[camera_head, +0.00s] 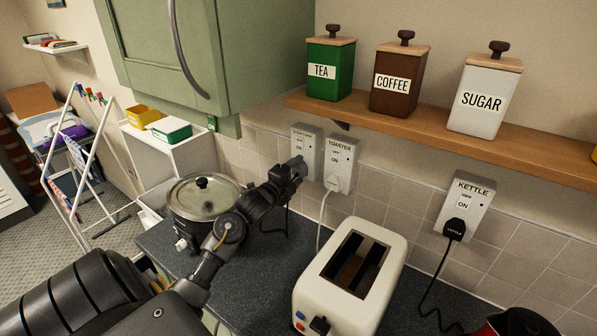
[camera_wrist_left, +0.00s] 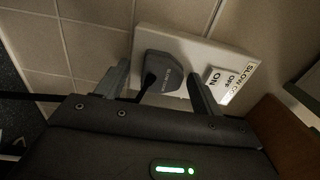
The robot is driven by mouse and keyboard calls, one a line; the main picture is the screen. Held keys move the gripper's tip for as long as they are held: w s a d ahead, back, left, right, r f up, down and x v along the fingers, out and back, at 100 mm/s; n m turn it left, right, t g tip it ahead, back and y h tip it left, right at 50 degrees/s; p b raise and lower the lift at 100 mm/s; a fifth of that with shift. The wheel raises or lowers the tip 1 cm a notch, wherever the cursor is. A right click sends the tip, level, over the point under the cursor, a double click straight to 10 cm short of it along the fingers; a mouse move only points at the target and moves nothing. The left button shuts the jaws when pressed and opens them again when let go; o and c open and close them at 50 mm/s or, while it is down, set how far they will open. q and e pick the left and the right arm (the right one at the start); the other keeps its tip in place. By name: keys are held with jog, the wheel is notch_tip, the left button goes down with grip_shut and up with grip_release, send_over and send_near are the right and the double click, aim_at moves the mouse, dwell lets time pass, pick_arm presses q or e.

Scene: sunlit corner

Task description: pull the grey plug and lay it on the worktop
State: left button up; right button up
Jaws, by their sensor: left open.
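The grey plug (camera_wrist_left: 162,72) sits in the wall socket labelled SLOW CO... (camera_wrist_left: 217,52), with its dark cord running down toward my wrist. In the head view that socket (camera_head: 308,134) is the leftmost one, and my gripper mostly covers the plug. My left gripper (camera_head: 290,172) is at the plug; in the left wrist view its fingers (camera_wrist_left: 160,84) are open, one on each side of the plug. I cannot tell whether they touch it. The dark worktop (camera_head: 262,262) lies below. My right gripper is not in view.
The slow cooker (camera_head: 203,196) stands left of my forearm, and the white toaster (camera_head: 380,285) stands to the right. The toaster socket (camera_head: 342,152) with a white plug is close beside my gripper. The kettle socket (camera_head: 466,197) is farther right. A wooden shelf (camera_head: 420,118) with canisters is above.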

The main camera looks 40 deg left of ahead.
aim_at(296, 172)
pick_arm(q)
jog(key=shift+c, duration=0.2)
jog(key=c, duration=1.3)
jog(key=shift+o, duration=0.2)
jog(key=shift+s+d+p, duration=0.2)
jog(key=shift+s+p, duration=0.45)
jog(key=shift+s, duration=1.25)
jog(key=shift+s+d+p, duration=0.1)
jog(key=shift+s+p, duration=0.2)
jog(key=shift+s, duration=0.85)
